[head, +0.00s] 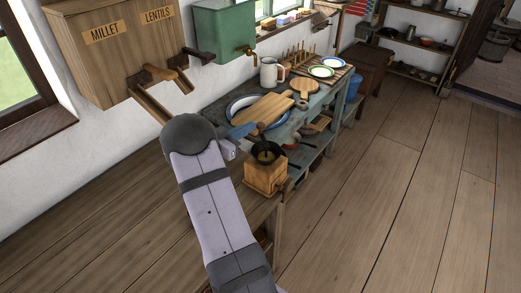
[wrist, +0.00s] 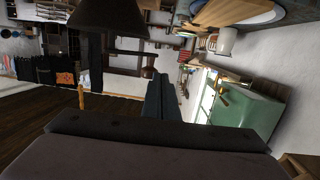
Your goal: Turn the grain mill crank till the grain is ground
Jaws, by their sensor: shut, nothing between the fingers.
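The grain mill (head: 264,177) is a wooden box with a dark round hopper on top, standing on the near end of the bench in the head view. Something yellow-brown shows inside the hopper (head: 267,153); how much grain is there I cannot tell. A dark crank knob (head: 261,127) shows above the hopper. My gripper (head: 247,130), with blue fingers, is shut and empty just left of the knob; whether it touches I cannot tell. In the wrist view the shut fingers (wrist: 154,88) point away from the camera, and a dark cone-like shape hangs at the top.
A board on a blue-rimmed plate (head: 262,108), a mug (head: 268,72) and two plates (head: 321,71) stand farther along the bench. The millet and lentils dispenser (head: 115,60) and a green tank (head: 225,33) hang on the wall. The floor at right is clear.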

